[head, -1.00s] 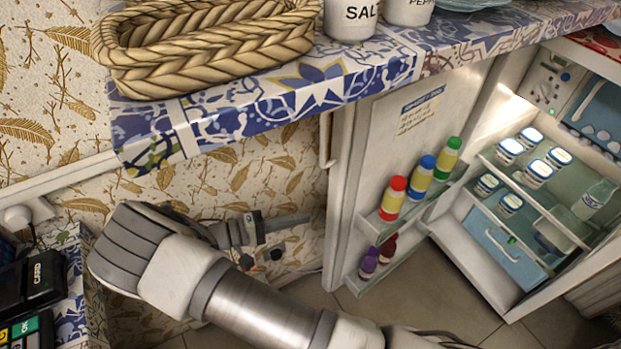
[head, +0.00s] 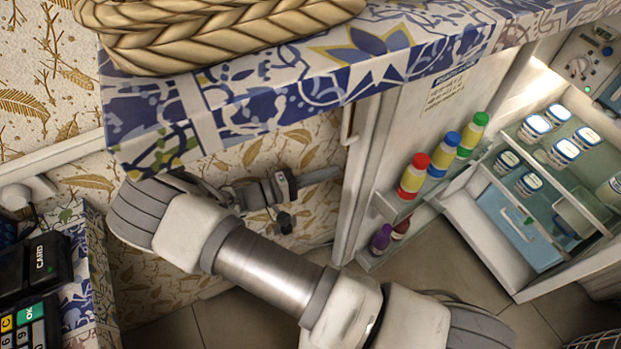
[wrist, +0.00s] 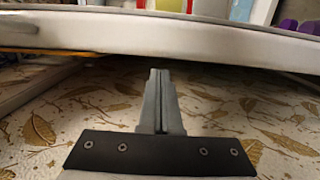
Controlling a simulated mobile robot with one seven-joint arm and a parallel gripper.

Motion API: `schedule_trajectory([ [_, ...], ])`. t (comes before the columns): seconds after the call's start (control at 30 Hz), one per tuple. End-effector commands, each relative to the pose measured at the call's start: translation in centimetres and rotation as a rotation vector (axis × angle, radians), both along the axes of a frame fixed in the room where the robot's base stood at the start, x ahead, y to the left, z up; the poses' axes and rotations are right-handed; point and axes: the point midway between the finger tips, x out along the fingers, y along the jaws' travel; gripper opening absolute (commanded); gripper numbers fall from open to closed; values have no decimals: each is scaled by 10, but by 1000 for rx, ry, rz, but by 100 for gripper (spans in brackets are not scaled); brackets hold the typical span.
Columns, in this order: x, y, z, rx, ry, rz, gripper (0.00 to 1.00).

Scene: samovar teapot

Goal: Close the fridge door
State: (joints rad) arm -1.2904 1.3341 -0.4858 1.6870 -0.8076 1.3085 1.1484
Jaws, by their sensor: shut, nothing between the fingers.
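The white fridge door (head: 412,125) stands wide open in the head view, with bottles on its inner shelves and a handle (head: 347,122) at its left edge. The fridge (head: 470,215) is open to its right. My gripper (head: 338,173) is shut and empty, left of the door on its outer side, below the counter, with its fingertips close to the door's free edge. In the wrist view, the shut fingers (wrist: 159,73) point at the door (wrist: 160,36), which spans the picture's upper part. I cannot tell whether they touch it.
A tiled counter (head: 300,92) with a woven basket (head: 210,35) hangs over my arm and the door's top. A patterned wall (head: 75,80) is behind the gripper. A card reader (head: 35,262) sits at the lower left. The floor (head: 440,285) before the fridge looks clear.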

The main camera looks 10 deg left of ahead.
Motion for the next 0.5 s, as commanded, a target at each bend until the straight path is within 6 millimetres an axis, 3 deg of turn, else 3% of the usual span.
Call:
schedule_trajectory([
  [0.2, 11, -21, 0, -1, 0, -1, 0],
  [0.5, 13, -24, 0, 0, -1, 0, 0],
])
